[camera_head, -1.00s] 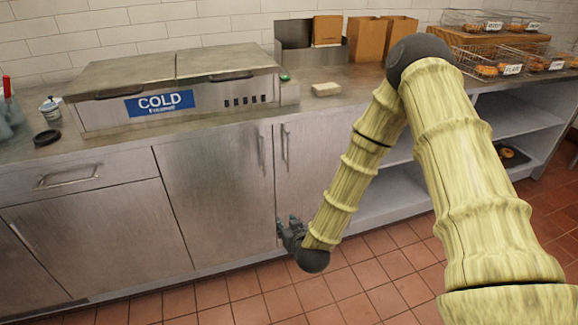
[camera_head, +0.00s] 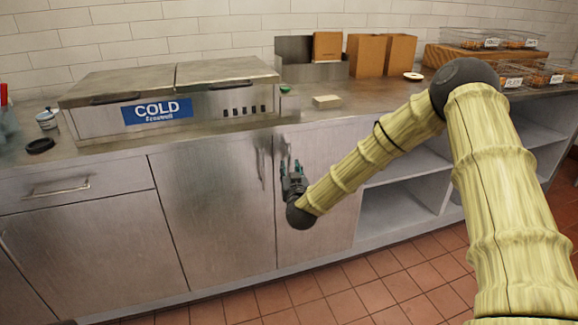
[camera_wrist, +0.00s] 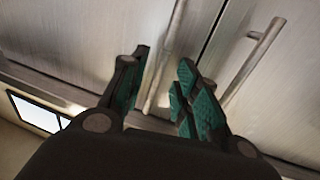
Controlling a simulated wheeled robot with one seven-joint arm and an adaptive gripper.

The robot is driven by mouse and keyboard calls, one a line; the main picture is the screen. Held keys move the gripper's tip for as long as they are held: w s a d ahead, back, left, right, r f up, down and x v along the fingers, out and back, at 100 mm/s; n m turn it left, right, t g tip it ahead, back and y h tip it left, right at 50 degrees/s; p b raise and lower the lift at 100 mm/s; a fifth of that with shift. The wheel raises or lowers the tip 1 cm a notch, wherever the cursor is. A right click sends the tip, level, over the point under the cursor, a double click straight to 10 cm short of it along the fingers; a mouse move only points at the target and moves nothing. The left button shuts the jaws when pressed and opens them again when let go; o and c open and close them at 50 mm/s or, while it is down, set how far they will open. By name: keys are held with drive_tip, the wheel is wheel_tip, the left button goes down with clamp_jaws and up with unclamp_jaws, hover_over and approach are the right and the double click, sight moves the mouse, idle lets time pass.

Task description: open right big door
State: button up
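The right big door (camera_head: 325,190) is a grey metal cabinet door under the counter and looks shut. Its upright bar handle (camera_head: 283,147) is near its left edge, partly hidden by my gripper (camera_head: 292,170). My gripper is in front of this door at the handle's lower part. In the wrist view my gripper (camera_wrist: 160,85) is open, with green-padded fingers on either side of one bar handle (camera_wrist: 168,50). I cannot tell whether a finger touches it. The other handle (camera_wrist: 252,62) lies to the right, outside the fingers.
The left big door (camera_head: 205,215) is shut beside it, with its own handle (camera_head: 262,165) close by. Open shelves (camera_head: 400,205) lie to the right. The countertop (camera_head: 365,95) is above, with a COLD unit (camera_head: 170,95). The tiled floor (camera_head: 400,285) in front is clear.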

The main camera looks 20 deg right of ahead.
sight(289, 165)
drive_tip(key=shift+w+d, duration=0.2)
drive_tip(key=shift+w, duration=0.8)
drive_tip(key=shift+w+d, duration=0.15)
drive_tip(key=shift+w, duration=0.85)
clamp_jaws()
